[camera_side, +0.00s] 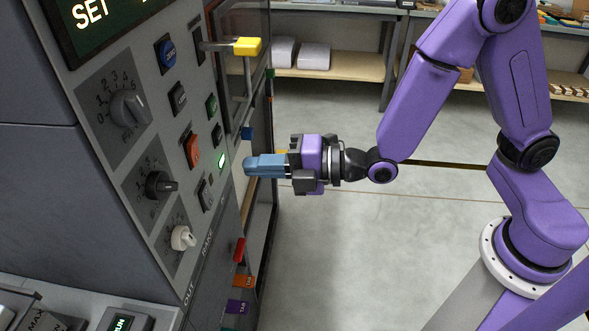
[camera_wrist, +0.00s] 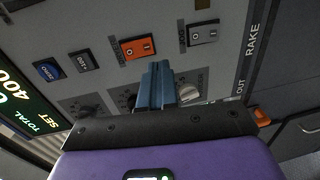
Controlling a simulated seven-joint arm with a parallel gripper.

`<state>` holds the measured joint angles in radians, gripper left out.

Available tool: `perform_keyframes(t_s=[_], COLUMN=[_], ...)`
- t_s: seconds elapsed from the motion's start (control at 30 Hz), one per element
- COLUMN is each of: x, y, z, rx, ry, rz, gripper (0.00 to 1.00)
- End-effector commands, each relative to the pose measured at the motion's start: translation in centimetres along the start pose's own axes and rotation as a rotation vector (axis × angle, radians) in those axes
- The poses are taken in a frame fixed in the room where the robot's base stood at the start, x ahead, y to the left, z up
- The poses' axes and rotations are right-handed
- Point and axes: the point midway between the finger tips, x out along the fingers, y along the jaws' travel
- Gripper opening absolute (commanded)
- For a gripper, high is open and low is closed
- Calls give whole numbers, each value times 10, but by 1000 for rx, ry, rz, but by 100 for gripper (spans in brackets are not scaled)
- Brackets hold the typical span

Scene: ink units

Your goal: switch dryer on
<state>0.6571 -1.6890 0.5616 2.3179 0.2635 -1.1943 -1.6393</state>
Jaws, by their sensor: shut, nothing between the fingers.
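Three knobs sit along the panel, the lowest a white knob (camera_side: 182,238). A blue button (camera_side: 167,52) is higher up. A yellow-ended lever (camera_side: 247,46) sticks out above my gripper. Open floor lies behind my gripper.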

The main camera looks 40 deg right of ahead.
Motion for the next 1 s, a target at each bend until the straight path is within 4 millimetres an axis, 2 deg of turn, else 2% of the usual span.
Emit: perform_keyframes(t_s=[0.2, 0.4, 1.0], x=[-35, -54, -60], y=[-9, -14, -16], z=[0, 0, -2], rx=[-1, 0, 42], ry=[1, 0, 9], rz=[-2, 0, -30], gripper=[0, 0, 0])
